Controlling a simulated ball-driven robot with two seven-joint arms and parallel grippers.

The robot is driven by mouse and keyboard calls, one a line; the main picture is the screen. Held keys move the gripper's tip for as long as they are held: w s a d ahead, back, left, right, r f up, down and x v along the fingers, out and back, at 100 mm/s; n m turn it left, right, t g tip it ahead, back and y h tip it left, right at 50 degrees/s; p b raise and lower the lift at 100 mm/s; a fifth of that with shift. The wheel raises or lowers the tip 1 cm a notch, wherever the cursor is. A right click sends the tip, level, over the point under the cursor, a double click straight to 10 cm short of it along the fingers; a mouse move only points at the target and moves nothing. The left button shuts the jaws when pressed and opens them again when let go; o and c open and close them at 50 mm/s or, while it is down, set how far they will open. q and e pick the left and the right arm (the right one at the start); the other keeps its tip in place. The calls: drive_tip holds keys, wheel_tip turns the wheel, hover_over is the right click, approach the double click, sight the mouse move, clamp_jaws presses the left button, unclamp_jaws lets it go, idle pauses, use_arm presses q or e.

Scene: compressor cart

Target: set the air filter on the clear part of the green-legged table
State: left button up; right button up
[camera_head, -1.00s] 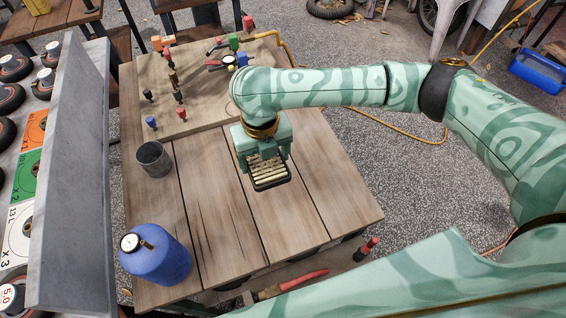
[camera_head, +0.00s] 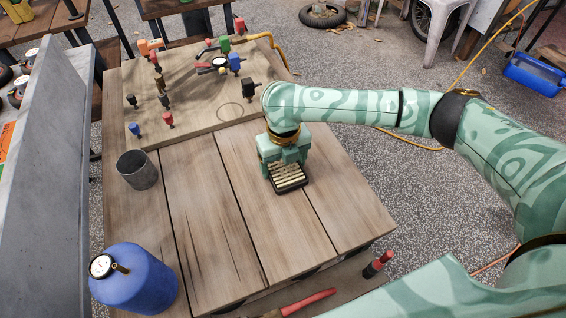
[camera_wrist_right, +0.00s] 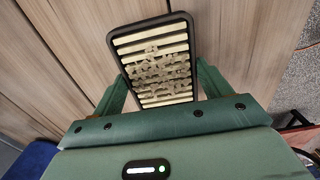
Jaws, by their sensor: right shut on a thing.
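The air filter (camera_head: 290,178) is a flat black-framed panel with pale pleats. It also shows in the wrist view (camera_wrist_right: 155,60), with grey dirt across its middle. My right gripper (camera_head: 286,165) is shut on it, with a green finger at each side in the wrist view (camera_wrist_right: 160,88). The filter is over the bare planks of the wooden table (camera_head: 210,225), right of the middle. I cannot tell if it touches the wood. The table's legs are hidden in the head view. My left gripper is not in view.
A metal cup (camera_head: 137,170) and a blue tank (camera_head: 135,280) with a gauge stand on the table's left side. A board (camera_head: 200,110) with several coloured fittings covers the back. A grey metal panel (camera_head: 45,170) rises at far left. Planks between cup and filter are clear.

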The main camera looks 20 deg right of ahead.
sight(284, 167)
drive_tip(key=shift+f, duration=0.1)
drive_tip(key=o, duration=1.1)
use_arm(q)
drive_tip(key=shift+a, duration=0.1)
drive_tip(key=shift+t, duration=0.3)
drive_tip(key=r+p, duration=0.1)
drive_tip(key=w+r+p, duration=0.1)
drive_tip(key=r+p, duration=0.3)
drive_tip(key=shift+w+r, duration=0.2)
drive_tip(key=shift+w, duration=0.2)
use_arm(e)
wheel_tip(284, 167, up, 12)
drive_tip(key=shift+r, duration=0.2)
